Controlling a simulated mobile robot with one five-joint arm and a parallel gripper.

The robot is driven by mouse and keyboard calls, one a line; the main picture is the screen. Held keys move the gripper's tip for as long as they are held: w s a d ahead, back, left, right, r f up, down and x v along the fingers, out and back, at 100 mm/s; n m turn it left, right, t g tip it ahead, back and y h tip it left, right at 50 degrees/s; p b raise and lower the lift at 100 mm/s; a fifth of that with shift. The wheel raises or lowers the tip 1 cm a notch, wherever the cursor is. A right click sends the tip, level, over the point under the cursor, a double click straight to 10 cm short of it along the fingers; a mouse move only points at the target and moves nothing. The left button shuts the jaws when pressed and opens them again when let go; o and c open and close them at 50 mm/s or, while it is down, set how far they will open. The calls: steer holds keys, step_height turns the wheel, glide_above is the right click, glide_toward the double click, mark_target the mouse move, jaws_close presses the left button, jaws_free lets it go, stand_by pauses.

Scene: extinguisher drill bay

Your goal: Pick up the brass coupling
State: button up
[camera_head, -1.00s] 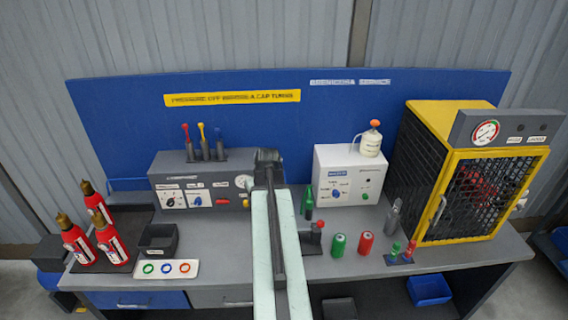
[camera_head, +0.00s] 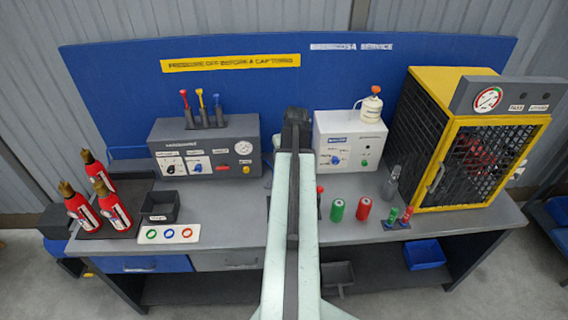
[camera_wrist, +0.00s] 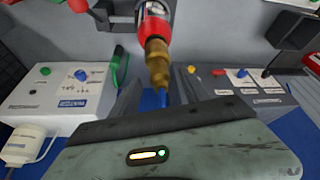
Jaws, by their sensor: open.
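The brass coupling (camera_wrist: 157,62) shows in the wrist view at the upper middle, a stepped brass piece pointing down the picture from a red collar. A dark and white cylinder (camera_wrist: 152,12) carries it and is cut off by the top edge. My gripper (camera_wrist: 165,120) shows as a grey-green body with a dark front edge low in the wrist view. In the head view my arm covers the middle of the bench, and I cannot see this coupling or the gripper there.
Red extinguishers with brass tops (camera_head: 108,206) stand at left beside a black bin (camera_head: 160,207). A grey control box (camera_head: 205,146) and white box (camera_head: 349,142) flank my arm. Green (camera_head: 337,210) and red (camera_head: 364,208) cans and a yellow-framed cage (camera_head: 480,165) stand right.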

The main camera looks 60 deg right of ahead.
steer(key=b+x, duration=0.1)
steer(key=x, duration=0.2)
steer(key=shift+b, duration=0.3)
steer(key=shift+r, duration=0.15)
jaws_close()
steer(key=shift+r+p, duration=0.15)
steer(key=shift+p, duration=0.2)
